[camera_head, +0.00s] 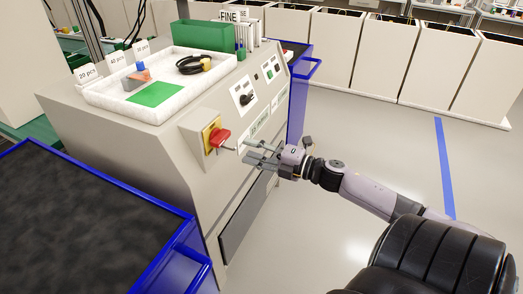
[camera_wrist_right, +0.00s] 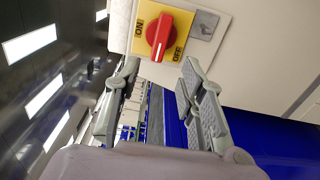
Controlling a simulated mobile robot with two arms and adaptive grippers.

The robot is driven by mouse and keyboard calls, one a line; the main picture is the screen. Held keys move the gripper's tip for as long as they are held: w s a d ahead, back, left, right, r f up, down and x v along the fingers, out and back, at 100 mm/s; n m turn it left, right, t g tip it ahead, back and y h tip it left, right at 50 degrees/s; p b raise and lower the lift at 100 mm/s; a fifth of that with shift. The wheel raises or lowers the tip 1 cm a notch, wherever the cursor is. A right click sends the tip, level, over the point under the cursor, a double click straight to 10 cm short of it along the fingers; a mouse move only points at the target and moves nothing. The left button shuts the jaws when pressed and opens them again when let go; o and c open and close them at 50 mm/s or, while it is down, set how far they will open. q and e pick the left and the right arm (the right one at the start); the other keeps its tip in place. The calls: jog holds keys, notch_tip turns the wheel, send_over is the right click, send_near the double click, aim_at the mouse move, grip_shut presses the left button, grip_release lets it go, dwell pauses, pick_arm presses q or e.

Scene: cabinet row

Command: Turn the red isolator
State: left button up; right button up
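The red isolator knob (camera_head: 219,138) sits on a yellow plate (camera_head: 208,134) on the sloped front of the cabinet. In the right wrist view the red knob (camera_wrist_right: 158,36) shows close up on its yellow plate (camera_wrist_right: 142,12), which reads ON at the left and OFF at the right. The knob's white mark points down and slightly left in that picture. My right gripper (camera_head: 248,152) is just to the right of the knob and apart from it. In the wrist view its two fingers (camera_wrist_right: 158,82) are spread with nothing between them. My left gripper is not in view.
A white tray (camera_head: 150,112) with a green card and black-yellow cable lies on the cabinet top. A black selector (camera_head: 246,99) is on the panel right of the isolator. A blue-edged dark bench (camera_head: 80,215) stands at the left. Open floor (camera_head: 340,245) lies at the right.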

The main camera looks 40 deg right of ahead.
jog(key=shift+v, duration=1.25)
jog(key=s+d+f+m+h, duration=0.1)
jog(key=d+f+m+h, duration=0.15)
jog(key=f, duration=0.35)
jog(key=s+d+f+m+g+h+p, duration=0.1)
jog(key=d+f+m+h, duration=0.15)
jog(key=f, duration=0.35)
jog(key=s+d+f+m+h, duration=0.1)
jog(key=d+f+m, duration=0.1)
jog(key=f+m, duration=0.25)
jog(key=s+f+m+g+h, duration=0.15)
jog(key=s+f, duration=0.25)
jog(key=f, duration=0.5)
jog(key=s+f+m+g+h, duration=0.1)
jog(key=s+f+m+g, duration=0.3)
jog(key=f, duration=0.5)
jog(key=s+a+f+m+g+p, duration=0.1)
jog(key=s+a+f+g, duration=0.1)
jog(key=s+a+f, duration=0.35)
jog(key=s+a+f+m+g+p, duration=0.1)
jog(key=s+a+f+m, duration=0.15)
jog(key=s+f, duration=0.5)
jog(key=s+a+f+m+g, duration=0.1)
jog(key=s+a+f+g, duration=0.2)
jog(key=s+a, duration=0.5)
jog(key=s+a+f+g+y, duration=0.1)
jog(key=s+a+f+g, duration=0.2)
jog(key=s+a+f, duration=0.3)
jog(key=s+a, duration=0.3)
jog(key=shift+m, duration=0.35)
